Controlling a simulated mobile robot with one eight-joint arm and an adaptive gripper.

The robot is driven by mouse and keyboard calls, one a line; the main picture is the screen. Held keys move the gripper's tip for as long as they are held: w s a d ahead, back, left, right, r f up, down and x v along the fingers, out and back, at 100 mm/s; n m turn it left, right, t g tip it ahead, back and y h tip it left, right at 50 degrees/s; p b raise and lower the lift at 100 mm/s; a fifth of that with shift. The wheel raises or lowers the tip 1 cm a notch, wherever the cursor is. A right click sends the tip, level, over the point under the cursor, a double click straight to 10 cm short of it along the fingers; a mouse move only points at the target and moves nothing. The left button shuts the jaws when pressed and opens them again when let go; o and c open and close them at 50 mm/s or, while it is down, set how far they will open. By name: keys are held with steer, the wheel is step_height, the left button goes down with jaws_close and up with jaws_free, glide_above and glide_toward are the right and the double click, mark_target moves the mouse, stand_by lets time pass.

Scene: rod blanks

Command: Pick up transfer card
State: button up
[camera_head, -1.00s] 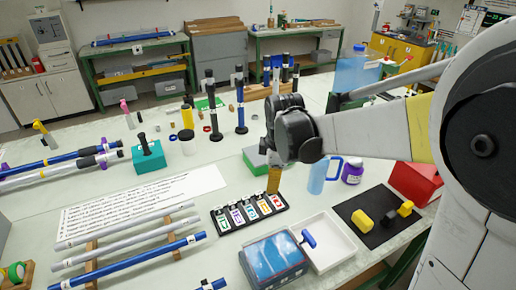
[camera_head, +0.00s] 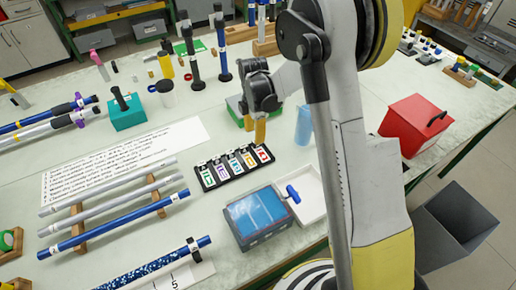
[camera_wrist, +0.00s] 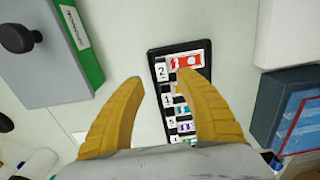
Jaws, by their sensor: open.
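Several white cards with coloured symbols (camera_head: 234,165) stand in a row in a black rack (camera_head: 206,188) on the table. I cannot tell which one is the transfer card. My gripper (camera_head: 260,132) is just beyond the right end of the rack, yellow fingers pointing down. In the wrist view, my gripper (camera_wrist: 160,77) is open and empty, the rack (camera_wrist: 157,50) lying below and partly behind the right finger. A red-marked card (camera_wrist: 188,61) is at the rack's top end. The right finger hides part of the cards.
A blue-topped box (camera_head: 258,215) and a white tray (camera_head: 305,205) stand in front of the rack. A red box (camera_head: 412,125) is at right. Rods (camera_head: 115,225) rest on supports at left.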

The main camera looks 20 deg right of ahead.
steer(key=f, duration=0.1)
steer(key=f+b, duration=0.1)
steer(key=f, duration=0.1)
steer(key=f+b, duration=0.1)
steer(key=shift+s+d+f, duration=0.1)
steer(key=shift+d+f, duration=0.25)
steer(key=shift+r, duration=0.15)
jaws_close()
step_height(320, 180, up, 4)
steer(key=shift+r+p, duration=0.15)
steer(key=shift+p, duration=1)
steer(key=s+d+r+p, duration=0.3)
steer(key=s+d+r, duration=0.3)
steer(key=s+d, duration=0.1)
steer(key=shift+s+d+r, duration=0.35)
steer(key=shift+s+d, duration=0.05)
steer(key=shift+d, duration=0.45)
